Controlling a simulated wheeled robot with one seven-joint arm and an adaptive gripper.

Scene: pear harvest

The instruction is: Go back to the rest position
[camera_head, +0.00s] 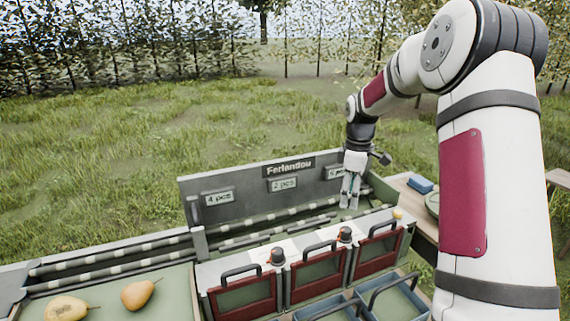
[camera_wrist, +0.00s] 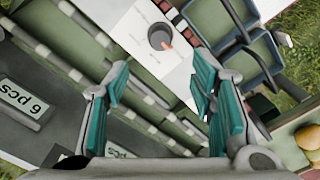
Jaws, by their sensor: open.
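My gripper (camera_head: 350,189) hangs from my arm, pointing down over the right end of the grey sorting station (camera_head: 235,178). In the wrist view its two teal-padded fingers (camera_wrist: 162,98) are spread apart with nothing between them. Below them are the striped rails and a white panel with a dark round knob (camera_wrist: 160,37). A "6 pcs" label (camera_wrist: 25,102) shows at the left of the wrist view. In the head view my gripper is in front of the station's back board, near its rightmost label, which it partly covers.
Two yellow pears (camera_head: 138,294) (camera_head: 66,308) lie on the green surface at the lower left. Red-framed boxes with handles (camera_head: 320,275) line the station's front, with blue-grey trays (camera_head: 335,312) before them. A side table (camera_head: 425,222) stands right. Open grass lies behind.

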